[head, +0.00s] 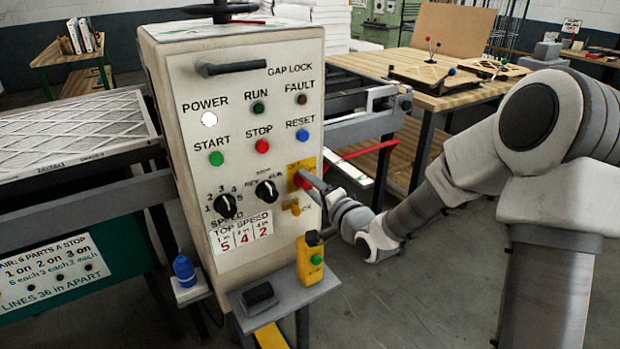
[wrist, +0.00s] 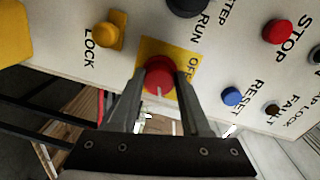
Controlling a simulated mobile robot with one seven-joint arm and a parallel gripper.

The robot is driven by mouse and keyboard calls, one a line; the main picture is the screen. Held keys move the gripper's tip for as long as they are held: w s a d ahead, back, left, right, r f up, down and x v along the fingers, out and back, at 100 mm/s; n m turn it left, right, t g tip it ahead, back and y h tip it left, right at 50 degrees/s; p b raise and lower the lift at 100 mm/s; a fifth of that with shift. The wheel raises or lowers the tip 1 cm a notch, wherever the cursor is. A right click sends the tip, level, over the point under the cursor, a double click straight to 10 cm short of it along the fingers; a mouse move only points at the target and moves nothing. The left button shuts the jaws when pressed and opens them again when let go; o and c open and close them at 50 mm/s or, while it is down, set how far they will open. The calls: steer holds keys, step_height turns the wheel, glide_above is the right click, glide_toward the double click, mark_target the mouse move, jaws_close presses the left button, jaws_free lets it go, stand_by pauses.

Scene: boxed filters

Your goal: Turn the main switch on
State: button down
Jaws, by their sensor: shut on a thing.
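The main switch is a red knob on a yellow plate (head: 293,168), low on the right side of the white control panel (head: 180,75). In the wrist view the red knob (wrist: 160,78) sits between the fingers of my gripper (wrist: 161,72), which is shut on it. A thin pale mark shows on the knob. Lettering that looks like OFF (wrist: 193,66) is on the plate, partly hidden by a finger. In the head view my gripper (head: 307,178) reaches the knob from the right and covers part of it. The POWER lamp (head: 209,119) looks bright white.
A yellow LOCK tab (head: 292,208) is just below the switch. START (head: 216,158), STOP (head: 262,146) and RESET (head: 302,135) buttons and two black dials are nearby. A shelf (head: 285,297) with a yellow button box (head: 310,262) juts out below.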

steer(key=shift+w+r+m, duration=0.1)
steer(key=shift+r+m, duration=0.1)
steer(key=shift+m, duration=0.2)
steer(key=shift+c, duration=1.8)
jaws_free()
steer(key=shift+f, duration=0.15)
steer(key=p+v, duration=0.5)
steer(key=v, duration=0.7)
steer(key=shift+d+r, duration=0.2)
steer(key=shift+r, duration=0.15)
